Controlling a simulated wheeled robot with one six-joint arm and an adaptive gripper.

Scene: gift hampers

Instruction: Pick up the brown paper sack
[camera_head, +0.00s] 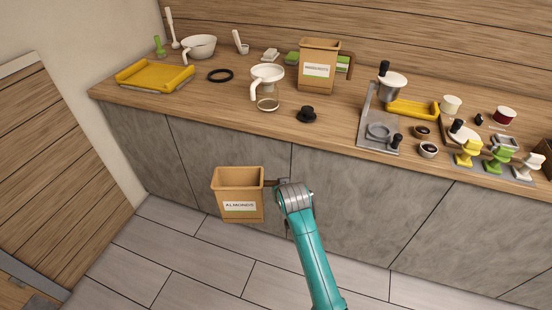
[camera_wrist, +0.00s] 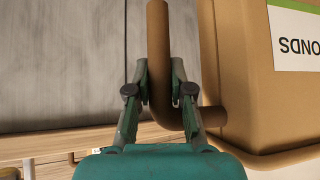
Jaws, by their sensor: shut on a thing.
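A brown paper sack (camera_head: 238,181) with a white label reading ALMONDS hangs in the air in front of the counter, upright and open at the top. My gripper (camera_head: 274,184) is at its right side. In the wrist view my gripper (camera_wrist: 159,80) is shut on the sack's brown handle (camera_wrist: 158,35), with one finger on each side. The sack's body (camera_wrist: 240,90) fills the right of that view, its label partly cut off. A second, similar brown sack (camera_head: 317,82) with a white label stands on the counter at the back.
Grey cabinet fronts (camera_head: 335,195) stand close behind the held sack. The tiled floor (camera_head: 170,250) is clear.

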